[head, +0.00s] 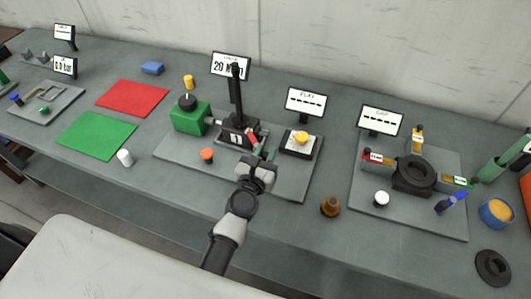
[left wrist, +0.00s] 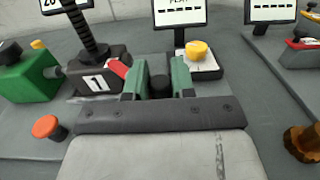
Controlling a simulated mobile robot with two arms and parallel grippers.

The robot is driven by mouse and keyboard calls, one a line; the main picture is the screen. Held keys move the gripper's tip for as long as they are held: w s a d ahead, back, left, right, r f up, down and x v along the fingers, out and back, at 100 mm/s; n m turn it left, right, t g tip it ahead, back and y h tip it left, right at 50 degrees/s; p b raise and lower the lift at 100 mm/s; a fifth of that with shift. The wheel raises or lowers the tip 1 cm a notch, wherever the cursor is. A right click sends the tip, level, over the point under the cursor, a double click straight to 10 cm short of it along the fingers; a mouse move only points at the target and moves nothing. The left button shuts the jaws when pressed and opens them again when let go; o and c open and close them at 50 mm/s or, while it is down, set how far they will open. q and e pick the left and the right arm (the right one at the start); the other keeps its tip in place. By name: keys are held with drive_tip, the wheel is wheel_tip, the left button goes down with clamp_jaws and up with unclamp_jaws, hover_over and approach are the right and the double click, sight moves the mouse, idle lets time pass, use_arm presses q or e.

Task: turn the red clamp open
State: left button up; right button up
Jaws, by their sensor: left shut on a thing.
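The red clamp (left wrist: 119,69) shows as a short red lever on the right side of the black block marked 1 (left wrist: 97,82). In the head view the red clamp (head: 252,138) sits low beside the block's post, just ahead of my left gripper (head: 264,158). In the left wrist view my left gripper's green-padded fingers (left wrist: 158,82) are closed around a dark, rounded end between them. The fingers partly hide where the lever and this dark end meet, so I cannot see how they join. My right gripper is not in view.
A green box with a black knob (head: 190,116) stands left of the block. An orange knob (head: 207,155) is near the plate's front edge, and a yellow button (head: 301,137) is to the right.

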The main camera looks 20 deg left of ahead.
use_arm(q)
drive_tip(key=a+m+g+h+b, duration=0.3)
drive_tip(key=m+g+h+b, duration=0.3)
drive_tip(key=m+g+h, duration=0.2)
drive_tip(key=a+m+g+h+b, duration=0.4)
drive_tip(key=m+g+h+b, duration=0.3)
drive_tip(key=m+g+h, duration=0.2)
drive_tip(key=shift+a+m+g, duration=0.3)
drive_tip(key=shift+m+g, duration=0.2)
drive_tip(key=shift+g, duration=0.3)
drive_tip(key=shift+w, duration=0.1)
drive_tip(key=o, duration=0.9)
